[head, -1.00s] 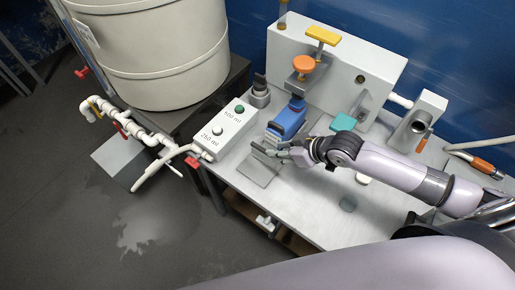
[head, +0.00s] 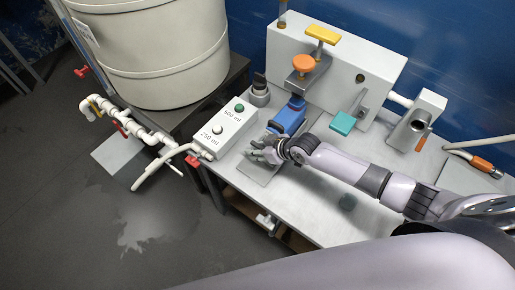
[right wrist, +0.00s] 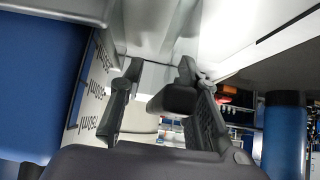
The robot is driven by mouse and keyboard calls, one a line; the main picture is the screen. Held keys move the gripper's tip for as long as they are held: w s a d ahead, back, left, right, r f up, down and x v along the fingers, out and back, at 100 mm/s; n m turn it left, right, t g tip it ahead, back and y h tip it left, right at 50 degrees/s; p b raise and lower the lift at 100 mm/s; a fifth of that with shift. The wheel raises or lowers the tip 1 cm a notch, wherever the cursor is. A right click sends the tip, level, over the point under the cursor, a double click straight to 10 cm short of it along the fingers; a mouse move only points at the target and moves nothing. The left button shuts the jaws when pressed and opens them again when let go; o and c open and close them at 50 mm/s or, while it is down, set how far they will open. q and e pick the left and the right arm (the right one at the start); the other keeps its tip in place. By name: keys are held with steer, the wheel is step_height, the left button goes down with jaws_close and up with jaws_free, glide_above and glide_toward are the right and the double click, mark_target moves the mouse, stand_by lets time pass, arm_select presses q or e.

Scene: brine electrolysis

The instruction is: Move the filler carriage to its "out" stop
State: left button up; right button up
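A blue unit (head: 288,118) stands under the orange knob (head: 304,63) of the filling station, on the metal bench. A grey plate (head: 253,168) lies on the bench in front of it. I cannot tell for sure which part is the filler carriage. My right gripper (head: 262,153) is over the grey plate, just in front of the blue unit, partly hiding both. Whether it touches either is unclear. In the right wrist view its fingers (right wrist: 160,100) are apart, with nothing clearly held between them. My left gripper is out of view.
A teal part (head: 343,123) projects beyond my right arm. A cream tank (head: 150,55) and white pipes (head: 130,128) are at the left. The bench front is mostly clear.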

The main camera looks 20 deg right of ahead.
jaws_close()
stand_by(0.8)
